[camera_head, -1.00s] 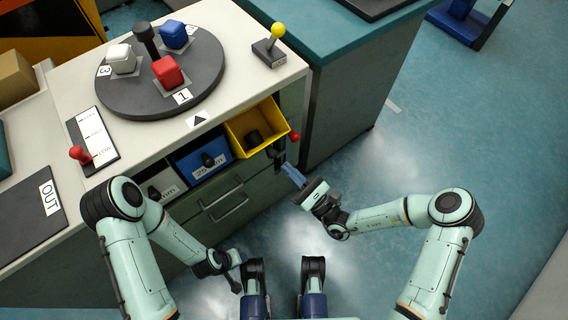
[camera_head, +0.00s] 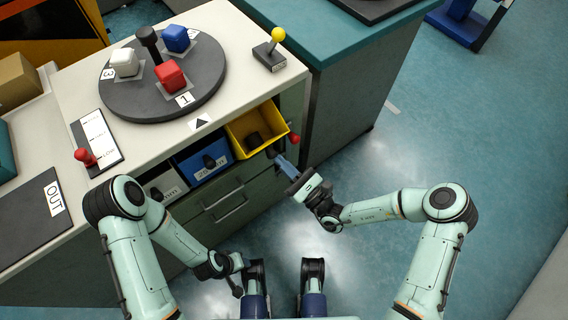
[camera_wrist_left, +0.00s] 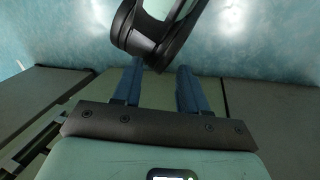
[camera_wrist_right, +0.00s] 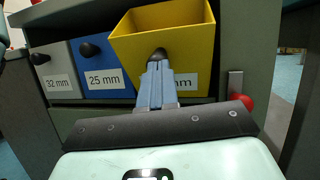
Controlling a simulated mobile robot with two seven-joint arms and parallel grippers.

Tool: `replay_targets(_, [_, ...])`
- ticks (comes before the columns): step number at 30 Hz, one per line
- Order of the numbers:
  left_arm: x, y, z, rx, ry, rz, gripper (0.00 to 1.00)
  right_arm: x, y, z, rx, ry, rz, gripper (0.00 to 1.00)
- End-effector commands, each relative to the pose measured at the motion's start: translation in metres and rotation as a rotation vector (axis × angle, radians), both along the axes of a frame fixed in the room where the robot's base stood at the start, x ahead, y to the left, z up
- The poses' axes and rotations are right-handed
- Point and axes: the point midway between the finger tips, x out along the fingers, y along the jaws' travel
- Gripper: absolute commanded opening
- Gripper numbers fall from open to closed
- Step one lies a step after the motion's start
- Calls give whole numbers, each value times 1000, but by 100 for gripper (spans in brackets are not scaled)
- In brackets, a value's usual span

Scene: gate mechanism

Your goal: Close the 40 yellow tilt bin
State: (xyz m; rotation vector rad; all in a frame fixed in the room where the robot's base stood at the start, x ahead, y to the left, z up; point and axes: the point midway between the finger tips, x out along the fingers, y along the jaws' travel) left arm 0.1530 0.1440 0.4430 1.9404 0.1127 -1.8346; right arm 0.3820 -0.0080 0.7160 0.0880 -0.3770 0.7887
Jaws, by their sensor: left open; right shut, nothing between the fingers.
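The yellow tilt bin (camera_head: 240,137) is tipped out of the cabinet front, open at the top, with a dark thing inside. In the right wrist view the yellow bin (camera_wrist_right: 185,45) has a black knob (camera_wrist_right: 158,56) on its front; its label's number is hidden and only "mm" shows. My right gripper (camera_head: 279,160) is shut and empty, just in front of the bin. In the right wrist view its blue fingertips (camera_wrist_right: 158,68) overlap the lower knob; I cannot tell whether they touch. My left gripper (camera_wrist_left: 160,80) is open and empty, low by my base.
A blue 25 mm bin (camera_wrist_right: 100,68) and a grey 32 mm bin (camera_wrist_right: 57,75) sit flush left of the yellow one. A red ball handle (camera_wrist_right: 245,102) is at its right. Above is a worktop with a turntable (camera_head: 125,95). The floor (camera_head: 400,160) at right is clear.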

Motion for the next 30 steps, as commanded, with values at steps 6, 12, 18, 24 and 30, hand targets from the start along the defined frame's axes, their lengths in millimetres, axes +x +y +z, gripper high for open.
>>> replay_targets(6, [-49,-22,49,-62,132,-56,43,5,5,20,-50,66,1,0])
replay_targets(12, [-58,-21,77,-65,171,-60,43,13,10,31,-109,147,1,0])
replay_targets(18, [-67,-21,104,-71,212,-68,43,21,15,41,-168,227,1,0])
replay_targets(24, [-56,-21,132,-70,195,-68,43,30,21,50,-225,306,2,0])
replay_targets(30, [-49,-21,148,-70,187,-68,43,37,27,54,-270,370,1,0])
